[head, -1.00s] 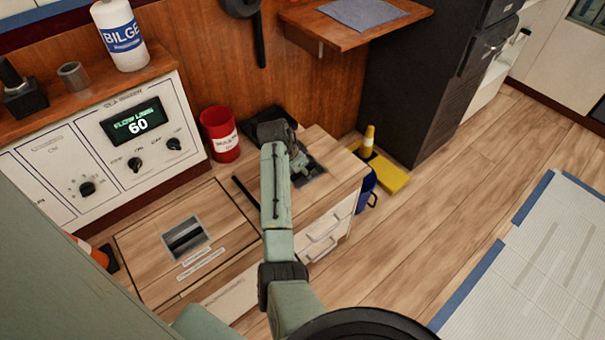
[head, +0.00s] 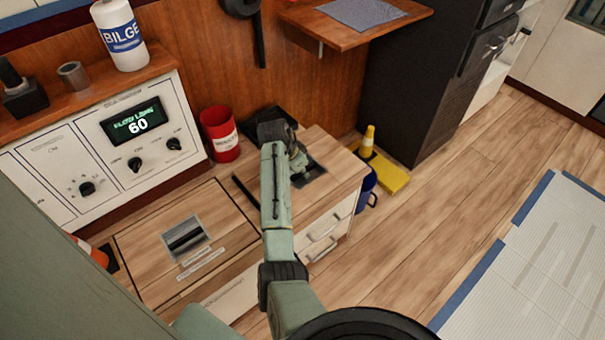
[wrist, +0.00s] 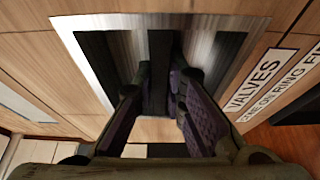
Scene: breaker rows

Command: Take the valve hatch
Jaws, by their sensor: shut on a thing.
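The valve hatch (wrist: 90,75) is a wooden panel with a metal-framed recess and a dark bar handle (wrist: 160,45) across it, seen close in the wrist view. A label (wrist: 255,82) beside it reads VALVES, with a second, cut-off line below. My gripper (wrist: 160,88) is shut on the bar handle, one finger on each side. In the head view the hatch (head: 340,162) is the right-hand wooden top above white drawers. My arm hides the handle and most of the gripper there.
Another wooden hatch (head: 150,248) with its own recessed handle lies to the left. A red can (head: 220,134) stands behind the hatches. A control panel (head: 120,150) is at left.

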